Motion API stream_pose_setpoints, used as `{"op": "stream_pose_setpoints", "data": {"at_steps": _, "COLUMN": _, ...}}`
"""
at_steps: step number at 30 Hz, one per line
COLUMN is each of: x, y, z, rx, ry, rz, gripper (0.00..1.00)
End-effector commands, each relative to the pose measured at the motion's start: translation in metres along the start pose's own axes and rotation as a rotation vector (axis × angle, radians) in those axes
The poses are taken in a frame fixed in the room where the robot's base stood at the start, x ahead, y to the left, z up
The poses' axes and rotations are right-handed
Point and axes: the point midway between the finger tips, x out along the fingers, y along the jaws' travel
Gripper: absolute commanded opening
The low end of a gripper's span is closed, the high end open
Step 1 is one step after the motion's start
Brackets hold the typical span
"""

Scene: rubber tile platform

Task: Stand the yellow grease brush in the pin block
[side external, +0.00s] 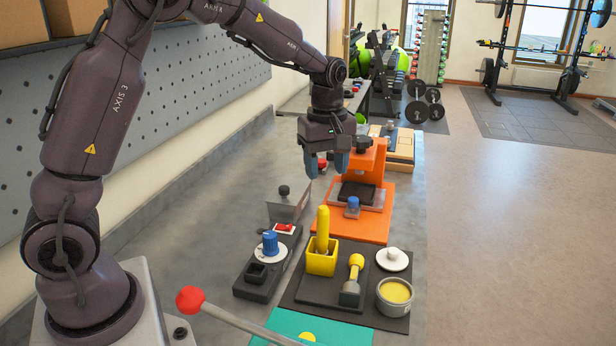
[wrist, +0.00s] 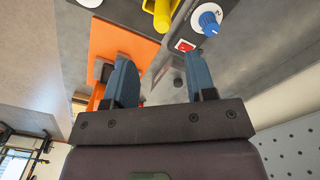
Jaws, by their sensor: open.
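A yellow upright handle (side external: 323,228) stands in a square yellow block (side external: 321,262) on a dark mat in the side external view. It looks like the grease brush in the pin block, but its lower end is hidden. Beside it is a shorter tool with a yellow knob (side external: 356,263) and a dark grey flared end; I cannot tell which of the two is the brush. The upright handle also shows at the top of the wrist view (wrist: 162,18). My gripper (side external: 327,168) is open and empty, pointing down in the air behind and above them.
A pot of yellow grease (side external: 396,293) and a white knobbed lid (side external: 393,259) stand at right on the mat (side external: 310,292). An orange fixture (side external: 368,222) stands behind. A control box with a blue dial (side external: 270,243) is at left. A red-knobbed lever (side external: 190,299) is in front.

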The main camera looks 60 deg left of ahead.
Motion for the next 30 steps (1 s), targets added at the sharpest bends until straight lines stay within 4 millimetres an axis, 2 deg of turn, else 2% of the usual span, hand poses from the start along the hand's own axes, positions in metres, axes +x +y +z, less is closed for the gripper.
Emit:
{"op": "stream_pose_setpoints", "data": {"at_steps": 5, "x": -0.041, "y": -0.025, "z": 0.020, "rx": 0.193, "ry": 0.002, "rz": 0.079, "gripper": 0.51}}
{"op": "stream_pose_setpoints", "data": {"at_steps": 9, "x": -0.080, "y": -0.066, "z": 0.047, "rx": 0.482, "ry": 0.039, "rz": 0.176, "gripper": 0.51}}
{"op": "stream_pose_setpoints", "data": {"at_steps": 13, "x": -0.104, "y": -0.110, "z": 0.070, "rx": 0.764, "ry": 0.110, "rz": 0.257, "gripper": 0.51}}
{"op": "stream_pose_setpoints", "data": {"at_steps": 18, "x": -0.114, "y": -0.164, "z": 0.094, "rx": 1.103, "ry": 0.242, "rz": 0.327, "gripper": 0.51}}
{"op": "stream_pose_setpoints", "data": {"at_steps": 21, "x": -0.111, "y": -0.186, "z": 0.102, "rx": 1.252, "ry": 0.315, "rz": 0.343, "gripper": 0.51}}
{"op": "stream_pose_setpoints", "data": {"at_steps": 25, "x": -0.107, "y": -0.203, "z": 0.108, "rx": 1.369, "ry": 0.378, "rz": 0.350, "gripper": 0.51}}
{"op": "stream_pose_setpoints", "data": {"at_steps": 30, "x": -0.105, "y": -0.208, "z": 0.110, "rx": 1.414, "ry": 0.401, "rz": 0.348, "gripper": 0.51}}
